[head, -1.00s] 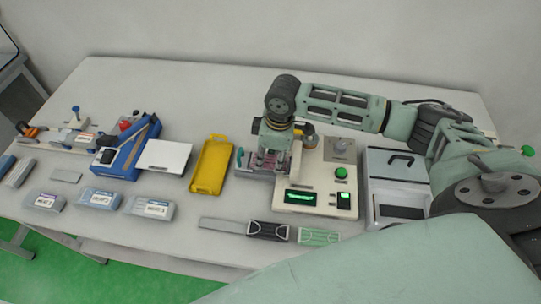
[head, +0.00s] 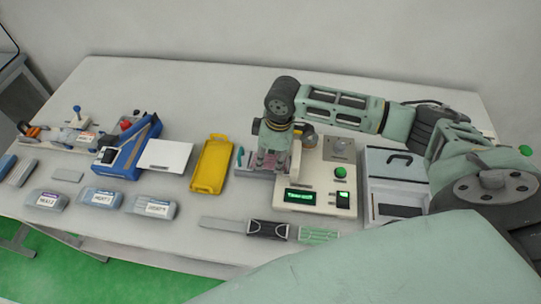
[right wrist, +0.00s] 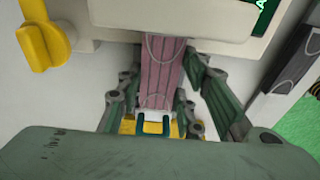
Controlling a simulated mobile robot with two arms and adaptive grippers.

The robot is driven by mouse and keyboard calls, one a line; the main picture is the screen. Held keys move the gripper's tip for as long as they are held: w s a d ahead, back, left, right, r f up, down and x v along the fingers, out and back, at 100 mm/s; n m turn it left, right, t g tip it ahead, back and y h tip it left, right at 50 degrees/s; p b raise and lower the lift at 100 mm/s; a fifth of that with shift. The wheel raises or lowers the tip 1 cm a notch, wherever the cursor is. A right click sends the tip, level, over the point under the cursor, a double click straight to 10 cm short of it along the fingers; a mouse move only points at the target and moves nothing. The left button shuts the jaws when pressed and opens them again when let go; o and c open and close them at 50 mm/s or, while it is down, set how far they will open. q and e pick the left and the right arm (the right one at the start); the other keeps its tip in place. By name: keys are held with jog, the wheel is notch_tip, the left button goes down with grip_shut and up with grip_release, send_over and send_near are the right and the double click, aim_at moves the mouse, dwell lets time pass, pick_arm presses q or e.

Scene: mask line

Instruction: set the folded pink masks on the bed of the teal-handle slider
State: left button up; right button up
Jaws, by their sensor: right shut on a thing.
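The folded pink masks (right wrist: 163,75) lie as a long pleated stack between the fingers of my right gripper (head: 270,163). In the right wrist view the fingers of my right gripper (right wrist: 165,98) are on both sides of the stack, shut on it. The gripper points down over the slider at the left side of the cream machine. My left gripper is out of view.
The cream machine (head: 318,175) with a lit green display stands close to the right of the gripper. A yellow tray (head: 212,165) lies just left of the slider. A grey box (head: 395,163) stands farther right.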

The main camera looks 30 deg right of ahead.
jog(key=o, duration=1)
jog(key=shift+c, duration=0.2)
jog(key=shift+r+p, duration=1)
jog(key=shift+p, duration=0.25)
notch_tip(320, 180, up, 6)
jog(key=p, duration=0.7)
